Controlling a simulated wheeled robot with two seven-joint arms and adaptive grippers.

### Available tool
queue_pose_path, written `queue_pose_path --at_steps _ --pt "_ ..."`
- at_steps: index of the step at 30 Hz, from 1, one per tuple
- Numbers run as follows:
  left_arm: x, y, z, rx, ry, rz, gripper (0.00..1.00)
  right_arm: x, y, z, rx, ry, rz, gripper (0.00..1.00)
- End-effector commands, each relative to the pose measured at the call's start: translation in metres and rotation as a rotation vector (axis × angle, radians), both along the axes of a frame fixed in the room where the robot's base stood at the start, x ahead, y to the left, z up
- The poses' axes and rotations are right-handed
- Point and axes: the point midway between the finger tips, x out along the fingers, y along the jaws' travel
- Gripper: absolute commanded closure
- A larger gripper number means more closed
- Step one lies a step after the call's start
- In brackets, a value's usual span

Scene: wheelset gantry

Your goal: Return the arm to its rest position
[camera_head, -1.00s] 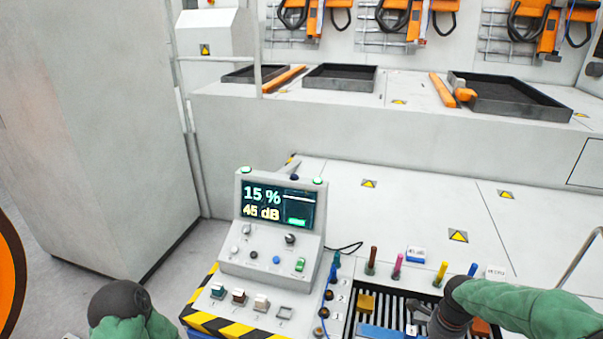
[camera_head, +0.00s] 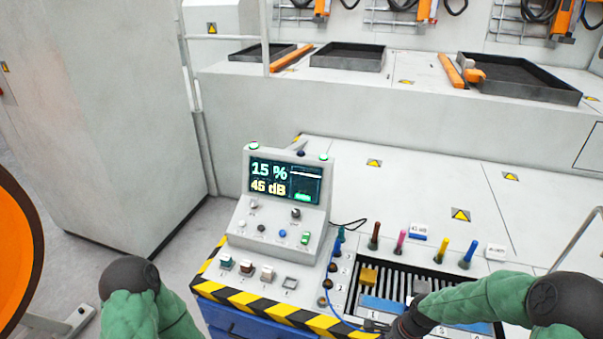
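My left arm shows at the lower left as a dark round joint (camera_head: 130,277) above a green sleeve, over the floor left of the console. Its gripper is outside the picture. My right arm (camera_head: 480,300) comes in from the right, with a green sleeve and a large dark joint (camera_head: 570,302). It reaches across the front of the slotted tray. Its dark ribbed end (camera_head: 405,323) runs down toward the bottom edge, and no gripper fingers can be made out there.
A grey console (camera_head: 275,215) with a screen reading 15 % and 45 dB stands on a bench with a striped edge (camera_head: 265,302). A slotted tray (camera_head: 395,285) holds blocks beside my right arm. Several coloured pegs stand behind it. A large grey cabinet (camera_head: 120,120) is at left.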

Motion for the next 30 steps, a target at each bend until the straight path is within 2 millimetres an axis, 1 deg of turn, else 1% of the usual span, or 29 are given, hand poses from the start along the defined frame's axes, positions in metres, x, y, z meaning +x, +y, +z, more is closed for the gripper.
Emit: queue_pose_path --at_steps 1,3,6,9,13,15,18,21,25,30 --pt "0.0 0.0 0.0 0.0 0.0 0.0 0.42 -0.009 0.018 -0.016 0.025 -0.006 0.078 0.42" --pt "0.0 0.0 0.0 0.0 0.0 0.0 0.42 -0.018 0.04 -0.035 0.056 -0.039 0.197 0.42" --pt "0.0 0.0 0.0 0.0 0.0 0.0 0.42 -0.035 0.069 -0.059 0.089 -0.09 0.36 0.42" --pt "0.0 0.0 0.0 0.0 0.0 0.0 0.42 -0.055 0.094 -0.08 0.108 -0.141 0.519 0.42" --pt "0.0 0.0 0.0 0.0 0.0 0.0 0.42 -0.085 0.12 -0.103 0.116 -0.201 0.712 0.42" --pt "0.0 0.0 0.0 0.0 0.0 0.0 0.42 -0.099 0.129 -0.112 0.11 -0.229 0.801 0.42" --pt "0.0 0.0 0.0 0.0 0.0 0.0 0.42 -0.115 0.137 -0.12 0.1 -0.257 0.903 0.42" --pt "0.0 0.0 0.0 0.0 0.0 0.0 0.42 -0.125 0.142 -0.125 0.091 -0.275 0.968 0.42" --pt "0.0 0.0 0.0 0.0 0.0 0.0 0.42 -0.13 0.143 -0.127 0.085 -0.284 1.003 0.42" --pt "0.0 0.0 0.0 0.0 0.0 0.0 0.42 -0.129 0.143 -0.127 0.084 -0.286 1.006 0.42"
